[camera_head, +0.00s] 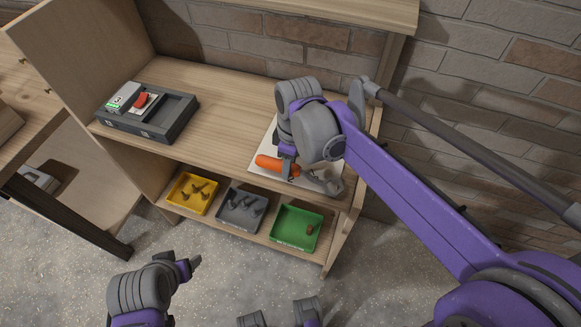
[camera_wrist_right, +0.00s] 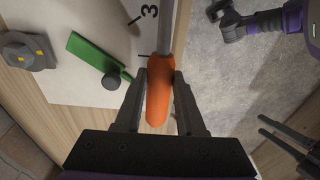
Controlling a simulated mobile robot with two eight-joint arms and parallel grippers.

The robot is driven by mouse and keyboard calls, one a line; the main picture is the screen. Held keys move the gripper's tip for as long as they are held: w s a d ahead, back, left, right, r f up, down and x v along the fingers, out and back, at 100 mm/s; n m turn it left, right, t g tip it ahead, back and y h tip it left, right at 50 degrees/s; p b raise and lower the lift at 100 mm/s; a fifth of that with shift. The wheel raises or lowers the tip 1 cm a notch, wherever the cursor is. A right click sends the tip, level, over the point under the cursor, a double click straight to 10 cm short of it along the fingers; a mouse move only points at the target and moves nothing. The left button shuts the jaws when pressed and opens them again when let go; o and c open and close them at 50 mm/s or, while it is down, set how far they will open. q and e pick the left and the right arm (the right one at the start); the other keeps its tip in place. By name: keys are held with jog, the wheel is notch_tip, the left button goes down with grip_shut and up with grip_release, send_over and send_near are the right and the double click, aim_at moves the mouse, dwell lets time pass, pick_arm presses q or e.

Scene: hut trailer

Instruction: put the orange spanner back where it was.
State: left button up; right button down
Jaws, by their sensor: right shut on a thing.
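My right gripper (camera_head: 288,166) is shut on the orange handle of the spanner (camera_head: 266,162), over the front part of a white sheet (camera_head: 257,158) at the right of the bench. In the right wrist view, the handle (camera_wrist_right: 159,92) lies between the two fingers (camera_wrist_right: 160,112), and a grey metal shaft runs upward from it. The spanner lies along the front edge of the sheet; I cannot tell whether it touches. My left gripper (camera_head: 188,266) is low in the head view, away from the bench; its opening is unclear.
A green piece (camera_wrist_right: 92,58) and a grey block (camera_wrist_right: 28,50) lie on the sheet. A dark case (camera_head: 145,127) is at the bench's left. Yellow (camera_head: 192,209), grey (camera_head: 240,228) and green (camera_head: 297,244) trays sit on the lower shelf. The middle bench top is clear.

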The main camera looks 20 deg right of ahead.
aim_at(293, 166)
jog(key=shift+f, duration=0.7)
jog(key=shift+f, duration=0.2)
jog(key=c, duration=0.5)
grip_release()
jog(key=shift+r, duration=0.55)
notch_tip(293, 166, up, 11)
jog(key=p, duration=0.1)
jog(key=s+d+f+m+t, duration=0.1)
jog(key=s+d+f+m, duration=0.1)
jog(key=s+f, duration=0.3)
jog(key=s+d+f+m+t, duration=0.2)
jog(key=s+f+m, duration=0.3)
jog(key=s+d+f+m+t, duration=0.1)
jog(key=s+d+f+m, duration=0.1)
jog(key=s+f+m, duration=0.2)
jog(key=shift+s+d+f+t+h, duration=0.3)
jog(key=shift+s+f+h, duration=0.1)
jog(key=shift+s+f, duration=0.2)
